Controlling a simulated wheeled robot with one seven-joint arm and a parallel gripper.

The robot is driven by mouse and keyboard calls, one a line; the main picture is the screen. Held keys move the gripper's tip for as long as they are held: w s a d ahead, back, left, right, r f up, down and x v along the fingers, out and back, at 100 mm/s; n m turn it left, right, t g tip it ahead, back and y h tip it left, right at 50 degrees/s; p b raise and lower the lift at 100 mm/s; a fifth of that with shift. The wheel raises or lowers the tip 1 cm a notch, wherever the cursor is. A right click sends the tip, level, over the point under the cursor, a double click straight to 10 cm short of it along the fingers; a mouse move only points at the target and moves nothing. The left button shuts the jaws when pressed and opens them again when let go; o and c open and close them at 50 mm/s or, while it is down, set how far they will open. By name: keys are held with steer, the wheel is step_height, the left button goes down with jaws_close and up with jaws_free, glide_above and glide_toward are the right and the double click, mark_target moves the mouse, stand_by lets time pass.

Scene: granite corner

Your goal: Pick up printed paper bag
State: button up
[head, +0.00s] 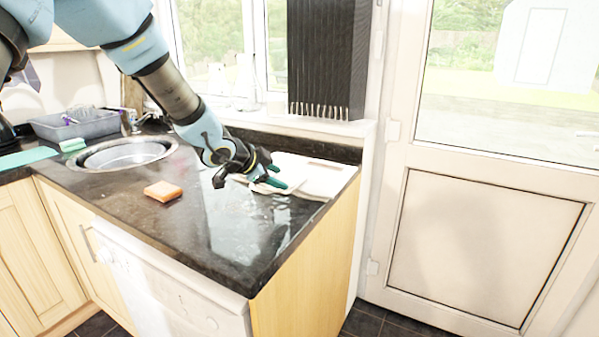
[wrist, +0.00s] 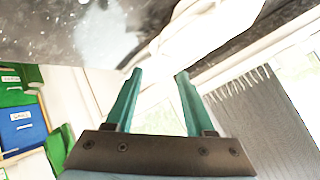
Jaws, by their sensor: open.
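A pale, flat-lying thing, apparently the printed paper bag (head: 312,178), lies on the dark granite counter near its back right corner. Its print is too washed out to read. My gripper (head: 274,178) is at its left end, with teal fingers apart and nothing held. The arm hides part of the bag's left side. In the wrist view, my gripper (wrist: 159,74) is open, and the pale bag (wrist: 200,22) shows beyond the fingertips, partly overlapped by the right finger. Whether the fingers touch it, I cannot tell.
An orange sponge (head: 163,191) lies on the counter (head: 215,250) to the left. A round sink (head: 125,153), a green-and-white sponge (head: 72,144) and a grey basin (head: 88,124) are further left. The front counter is clear.

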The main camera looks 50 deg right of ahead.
mark_target(292, 186)
steer(key=shift+w+p+x, duration=0.2)
steer(key=shift+p+x, duration=0.35)
steer(key=shift+x, duration=1.3)
steer(key=shift+w+p+x, duration=0.15)
steer(key=shift+p+x, duration=0.35)
steer(key=shift+x, duration=1.35)
steer(key=shift+a+f, duration=0.1)
jaws_close()
